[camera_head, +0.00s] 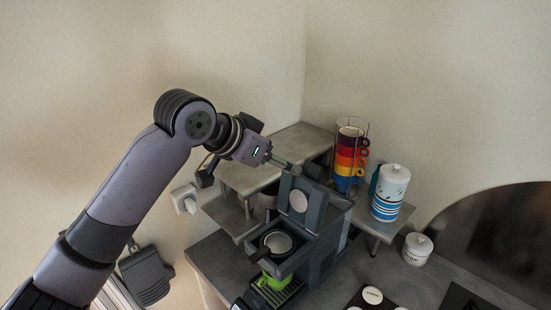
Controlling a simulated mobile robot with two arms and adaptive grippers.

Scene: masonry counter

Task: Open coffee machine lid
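The dark grey coffee machine (322,243) stands on the counter. Its lid (298,201), with a pale round disc on its inner face, stands upright at the back of the machine. The open top shows a round pale chamber (278,242). A green cup (273,282) sits under it at the front. My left gripper (296,171) reaches in from the left, its tip close to the top edge of the raised lid. I cannot tell whether it touches the lid or how far its fingers are apart. My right gripper is out of view.
A rack of stacked coloured cups (349,155) and a white-and-blue striped canister (389,193) stand behind and right of the machine. A small white lidded jar (417,248) is on the counter at right. A grey shelf (250,172) lies behind my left arm.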

